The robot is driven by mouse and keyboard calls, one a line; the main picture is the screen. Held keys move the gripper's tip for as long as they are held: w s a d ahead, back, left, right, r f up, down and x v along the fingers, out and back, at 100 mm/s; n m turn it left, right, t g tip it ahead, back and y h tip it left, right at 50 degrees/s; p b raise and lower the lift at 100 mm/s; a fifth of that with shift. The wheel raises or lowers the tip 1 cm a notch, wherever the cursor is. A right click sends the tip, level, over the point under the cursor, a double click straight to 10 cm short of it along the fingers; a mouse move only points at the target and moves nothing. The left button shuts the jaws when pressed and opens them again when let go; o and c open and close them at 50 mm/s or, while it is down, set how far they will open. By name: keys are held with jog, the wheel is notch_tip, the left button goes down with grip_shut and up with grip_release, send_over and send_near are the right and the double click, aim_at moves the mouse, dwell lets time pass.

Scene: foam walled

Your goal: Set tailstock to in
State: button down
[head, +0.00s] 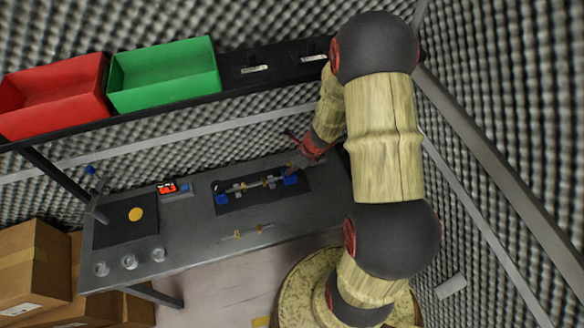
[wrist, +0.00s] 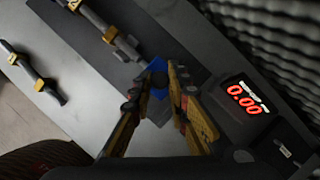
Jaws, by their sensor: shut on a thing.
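A dark fixture base (head: 262,202) lies on the grey bench. It carries a shaft with yellow bands between a blue end block at its left (head: 222,199) and another blue block at its right (head: 290,178). My gripper (head: 297,164) is at the right-hand blue block, which I take for the tailstock. In the wrist view my gripper (wrist: 156,88) has its two fingers closed around a blue part (wrist: 157,67). The fingers and the angle hide much of that part, and its exact setting cannot be told.
A loose yellow-banded shaft (head: 252,232) lies in front of the fixture. A red-lit display (wrist: 247,97) reads 0.00 beside my gripper. Glass jars (head: 129,262) and a dark mat with a yellow disc (head: 136,214) are left. A shelf with red (head: 55,95) and green bins (head: 165,75) hangs above.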

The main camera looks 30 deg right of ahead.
jog(key=c, duration=1.7)
grip_release()
jog(key=v, duration=1.2)
